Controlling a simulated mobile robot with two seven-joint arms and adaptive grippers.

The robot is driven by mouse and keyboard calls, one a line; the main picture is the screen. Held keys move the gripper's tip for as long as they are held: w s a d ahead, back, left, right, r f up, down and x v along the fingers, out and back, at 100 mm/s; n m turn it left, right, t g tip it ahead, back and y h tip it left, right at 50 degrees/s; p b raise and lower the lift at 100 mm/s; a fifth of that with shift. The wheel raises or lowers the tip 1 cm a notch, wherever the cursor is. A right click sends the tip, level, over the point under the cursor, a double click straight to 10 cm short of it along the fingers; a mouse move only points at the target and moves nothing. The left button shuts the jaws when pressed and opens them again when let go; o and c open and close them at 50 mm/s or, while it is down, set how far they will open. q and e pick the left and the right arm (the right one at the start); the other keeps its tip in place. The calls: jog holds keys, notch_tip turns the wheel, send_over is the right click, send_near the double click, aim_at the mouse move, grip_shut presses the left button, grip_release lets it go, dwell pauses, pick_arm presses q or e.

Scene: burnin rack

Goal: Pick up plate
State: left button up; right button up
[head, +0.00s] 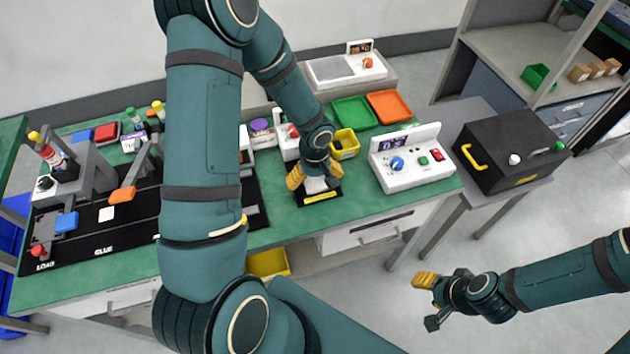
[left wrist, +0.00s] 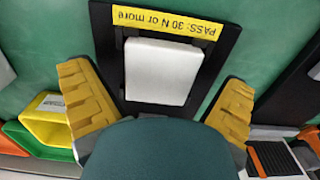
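A white square plate (left wrist: 162,70) lies on a black stand (left wrist: 232,42) with a yellow label reading "PASS: 30 N or more" (left wrist: 165,21). In the head view the plate (head: 315,185) shows partly below my left gripper (head: 316,174). In the left wrist view the yellow fingers of that gripper (left wrist: 160,108) are spread wide, one on each side of the plate's near end, with nothing between them. I cannot tell the height of the fingers above the plate. My right gripper (head: 430,301) is open and empty, out over the floor at lower right.
A yellow bin (head: 345,144), a green tray (head: 354,112) and an orange tray (head: 388,106) stand behind the stand. A white control box (head: 405,160) is to its right. A black box (head: 507,150) stands on a side table. My left arm hides part of the bench's middle.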

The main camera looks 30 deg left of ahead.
pick_arm(q)
jog(key=c, duration=1.2)
jog(key=shift+r, duration=0.1)
